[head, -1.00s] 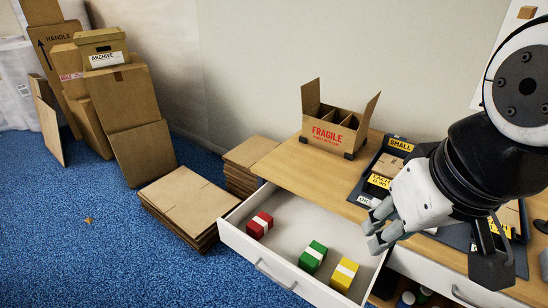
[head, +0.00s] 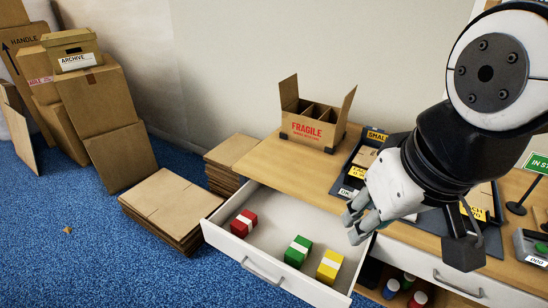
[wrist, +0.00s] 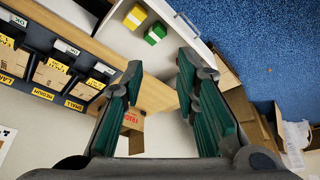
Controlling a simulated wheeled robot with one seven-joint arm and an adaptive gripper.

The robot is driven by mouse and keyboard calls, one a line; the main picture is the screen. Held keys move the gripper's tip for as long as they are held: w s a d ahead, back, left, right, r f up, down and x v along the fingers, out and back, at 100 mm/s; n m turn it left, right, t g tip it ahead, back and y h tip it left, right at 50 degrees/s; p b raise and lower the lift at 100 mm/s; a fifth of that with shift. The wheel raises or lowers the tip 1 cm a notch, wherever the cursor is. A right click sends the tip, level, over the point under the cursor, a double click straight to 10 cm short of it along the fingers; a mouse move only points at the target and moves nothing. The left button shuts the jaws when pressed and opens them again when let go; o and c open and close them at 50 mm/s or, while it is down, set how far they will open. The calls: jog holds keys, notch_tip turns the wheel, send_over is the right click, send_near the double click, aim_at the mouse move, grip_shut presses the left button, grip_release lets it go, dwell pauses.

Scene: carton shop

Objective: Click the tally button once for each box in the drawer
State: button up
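The white drawer (head: 258,262) stands open under the wooden bench. In it lie a red box (head: 244,223), a green box (head: 298,251) and a yellow box (head: 329,267), each with a white band. My gripper (head: 357,224) hangs above the drawer's right end, clear of the boxes. In the wrist view its fingers (wrist: 160,75) are apart and empty.
A FRAGILE carton (head: 312,130) stands open on the bench (head: 274,160). Dark labelled bins (head: 352,180) lie behind my gripper. A green sign (head: 536,162) stands behind the counter.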

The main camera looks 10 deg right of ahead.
dwell(0.3)
grip_shut()
dwell(1.1)
